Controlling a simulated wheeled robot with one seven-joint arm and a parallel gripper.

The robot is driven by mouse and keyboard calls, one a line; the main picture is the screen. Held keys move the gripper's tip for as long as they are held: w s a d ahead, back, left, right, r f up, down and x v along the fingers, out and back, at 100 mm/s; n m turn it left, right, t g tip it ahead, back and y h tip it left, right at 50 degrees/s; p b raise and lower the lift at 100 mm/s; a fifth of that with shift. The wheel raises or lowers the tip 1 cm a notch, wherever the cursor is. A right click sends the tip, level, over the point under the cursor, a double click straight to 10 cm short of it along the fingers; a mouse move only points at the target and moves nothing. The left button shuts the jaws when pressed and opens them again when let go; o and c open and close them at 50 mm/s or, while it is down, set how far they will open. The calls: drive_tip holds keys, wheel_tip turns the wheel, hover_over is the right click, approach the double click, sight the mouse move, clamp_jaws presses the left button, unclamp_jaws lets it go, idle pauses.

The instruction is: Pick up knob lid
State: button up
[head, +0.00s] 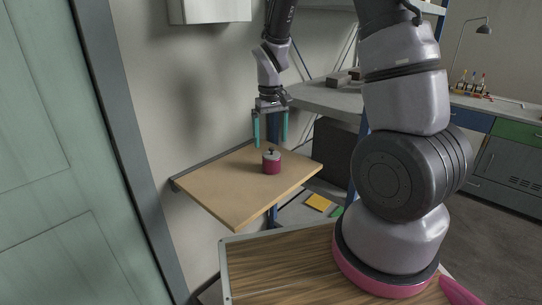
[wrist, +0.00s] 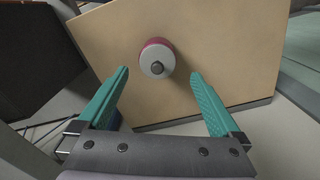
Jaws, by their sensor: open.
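The knob lid (head: 271,154) is a pale grey disc with a dark knob, sitting on top of a dark pink round pot (head: 271,166). The pot stands upright on a light wooden wall shelf (head: 230,196). In the wrist view the lid (wrist: 149,60) shows from above, with its dark knob and a strip of the pink pot (wrist: 159,44) behind it. My gripper (head: 270,143) points down with two teal fingers, open and empty. In the wrist view its fingertips (wrist: 160,72) lie to either side of the lid, apart from it. The gap in height is hard to judge.
A green door (head: 60,150) stands at the left. A grey shelf (head: 325,97) with dark blocks is behind, right of the gripper. A wood-topped surface (head: 280,265) is in front. The wooden shelf around the pot is otherwise bare.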

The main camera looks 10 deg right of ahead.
sight(272, 148)
wheel_tip(272, 148, down, 4)
drive_tip(key=shift+d+f, duration=0.1)
drive_tip(key=shift+d, duration=0.05)
drive_tip(key=c, duration=1.3)
